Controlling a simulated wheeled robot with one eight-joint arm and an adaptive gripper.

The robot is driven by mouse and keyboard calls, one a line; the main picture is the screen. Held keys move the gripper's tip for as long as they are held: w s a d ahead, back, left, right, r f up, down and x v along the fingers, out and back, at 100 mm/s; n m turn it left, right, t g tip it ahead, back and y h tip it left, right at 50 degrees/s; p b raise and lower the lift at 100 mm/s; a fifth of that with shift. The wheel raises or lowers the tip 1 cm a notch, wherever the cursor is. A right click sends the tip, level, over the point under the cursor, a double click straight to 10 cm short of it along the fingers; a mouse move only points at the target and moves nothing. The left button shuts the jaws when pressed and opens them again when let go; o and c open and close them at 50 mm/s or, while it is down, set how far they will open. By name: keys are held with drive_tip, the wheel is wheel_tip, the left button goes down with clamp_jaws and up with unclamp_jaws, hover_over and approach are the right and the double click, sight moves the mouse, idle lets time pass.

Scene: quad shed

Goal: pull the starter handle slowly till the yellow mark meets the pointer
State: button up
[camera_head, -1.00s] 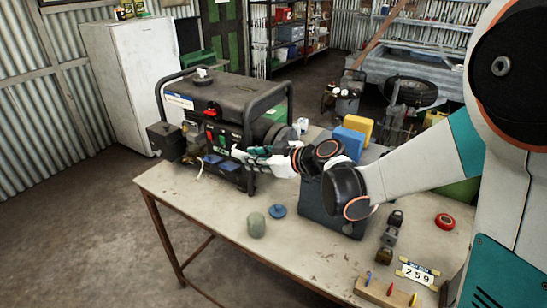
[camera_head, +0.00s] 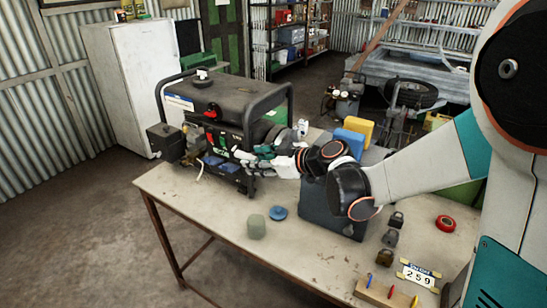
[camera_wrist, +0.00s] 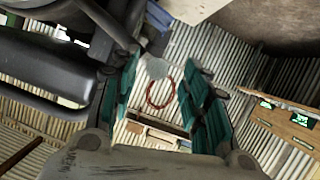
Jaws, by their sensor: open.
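The generator (camera_head: 240,97), dark with a tubular frame, stands at the far left of the workbench. My gripper (camera_head: 242,153) is at its near right side, fingers pointing left toward the front panel. In the wrist view my gripper (camera_wrist: 160,78) is open, with nothing seen between its teal fingers except distant background. The generator's dark frame (camera_wrist: 45,62) fills the left of that view, beside the left finger. I cannot make out the starter handle, the yellow mark or the pointer; the gripper covers part of the generator's side.
The workbench (camera_head: 315,250) bears a green cylinder (camera_head: 256,227), a blue disc (camera_head: 278,213), a dark box (camera_head: 325,212), a red ring (camera_head: 445,223), several padlocks, a 259 plate (camera_head: 418,275) and a pegged wooden block (camera_head: 385,293). The near middle is clear. A white fridge (camera_head: 122,85) stands behind left.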

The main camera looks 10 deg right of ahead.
drive_tip(key=v, duration=1.1)
drive_tip(key=s+d+f+m+h, duration=0.1)
drive_tip(key=s+d+m+h, duration=0.2)
drive_tip(key=s, duration=0.4)
drive_tip(key=s+d+f+m+g+h, duration=0.1)
drive_tip(key=s+d+m+h, duration=0.2)
drive_tip(key=s+m, duration=0.2)
drive_tip(key=s+d+f+m+g+h, duration=0.1)
drive_tip(key=s+d+m+h, duration=0.2)
drive_tip(key=s, duration=0.7)
drive_tip(key=shift+s+f+m+h, duration=0.2)
drive_tip(key=shift+s+m+h, duration=0.05)
drive_tip(key=shift+m+h, duration=0.3)
drive_tip(key=shift+d, duration=0.1)
idle(0.5)
